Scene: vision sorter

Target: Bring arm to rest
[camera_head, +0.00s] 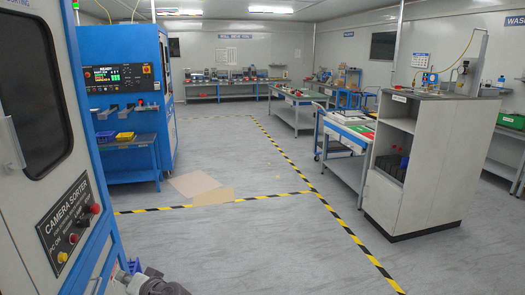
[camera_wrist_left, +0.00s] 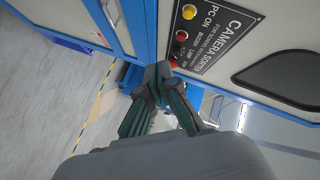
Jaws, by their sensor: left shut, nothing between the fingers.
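My left gripper (camera_wrist_left: 158,72) is shut and empty in the left wrist view. Its dark fingertips meet in front of the blue machine frame. They appear close to the lowest red button (camera_wrist_left: 173,63) of the camera sorter panel (camera_wrist_left: 222,30); I cannot tell the exact gap. In the head view, only a small part of my left arm and gripper (camera_head: 135,272) shows at the bottom, beside the sorter's blue frame. The panel (camera_head: 72,222) there carries a yellow button (camera_head: 62,257) and two red ones. My right gripper is not in view.
The camera sorter (camera_head: 28,120) stands close on the left. A blue machine (camera_head: 125,75) with a display is behind it. Flattened cardboard (camera_head: 195,184) lies on the floor by yellow-black tape (camera_head: 345,228). A grey cabinet (camera_head: 425,165) and workbenches stand right.

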